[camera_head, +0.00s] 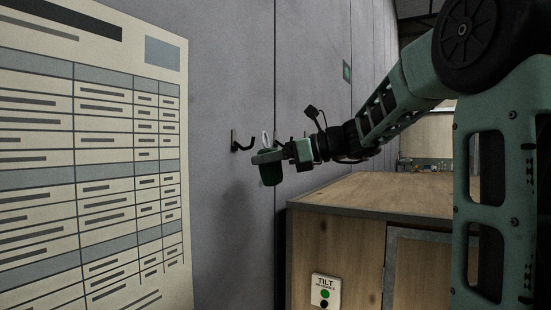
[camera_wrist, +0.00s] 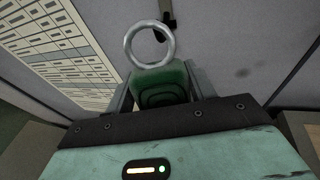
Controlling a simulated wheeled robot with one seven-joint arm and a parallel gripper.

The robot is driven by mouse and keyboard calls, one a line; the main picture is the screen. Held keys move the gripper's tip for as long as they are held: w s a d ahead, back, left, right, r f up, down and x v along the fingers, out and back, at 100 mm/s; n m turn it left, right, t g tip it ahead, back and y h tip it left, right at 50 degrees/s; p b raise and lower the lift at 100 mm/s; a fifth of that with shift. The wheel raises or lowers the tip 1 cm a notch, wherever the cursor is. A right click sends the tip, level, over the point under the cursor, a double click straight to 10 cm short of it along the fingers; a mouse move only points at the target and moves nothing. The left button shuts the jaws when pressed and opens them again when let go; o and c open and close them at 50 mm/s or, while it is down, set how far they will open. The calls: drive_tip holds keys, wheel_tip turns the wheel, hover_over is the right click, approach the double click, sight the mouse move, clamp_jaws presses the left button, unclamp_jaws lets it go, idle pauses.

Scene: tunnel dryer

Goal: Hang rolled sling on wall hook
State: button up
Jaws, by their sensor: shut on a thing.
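A green rolled sling (camera_head: 269,174) with a pale metal ring hangs in my gripper (camera_head: 268,157), close to the grey wall. In the wrist view the rolled sling (camera_wrist: 163,86) sits between the two fingers of my gripper (camera_wrist: 162,88), which is shut on it. The ring (camera_wrist: 149,45) stands up beyond the fingers. A dark wall hook (camera_head: 242,142) is just left of the gripper in the head view. In the wrist view the dark hook (camera_wrist: 167,14) shows at the top, behind and beside the ring. I cannot tell whether ring and hook touch; they look apart.
A large printed chart (camera_head: 95,160) is on the wall at left. Another dark hook, partly hidden, shows behind my gripper. A wooden-topped cabinet (camera_head: 375,200) with a TILT button plate (camera_head: 325,291) stands below and right of it. The wall around the hook is clear.

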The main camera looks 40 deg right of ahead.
drive_tip(key=shift+w+a+f+b, duration=0.3)
drive_tip(key=shift+w+f, duration=0.1)
drive_tip(key=shift+w, duration=0.4)
drive_tip(key=shift+w+a+f+b, duration=0.3)
drive_tip(key=shift+w+f, duration=0.15)
drive_tip(key=shift+w, duration=0.3)
drive_tip(key=shift+w+a+f+b, duration=0.3)
drive_tip(key=shift+w+f, duration=0.1)
drive_tip(key=shift+w, duration=0.4)
drive_tip(key=shift+f, duration=0.1)
drive_tip(key=o, duration=1.3)
drive_tip(key=b+v, duration=0.4)
drive_tip(key=v, duration=1.3)
drive_tip(key=shift+s+d+b, duration=0.1)
drive_tip(key=shift+s+b, duration=0.1)
drive_tip(key=shift+b, duration=0.15)
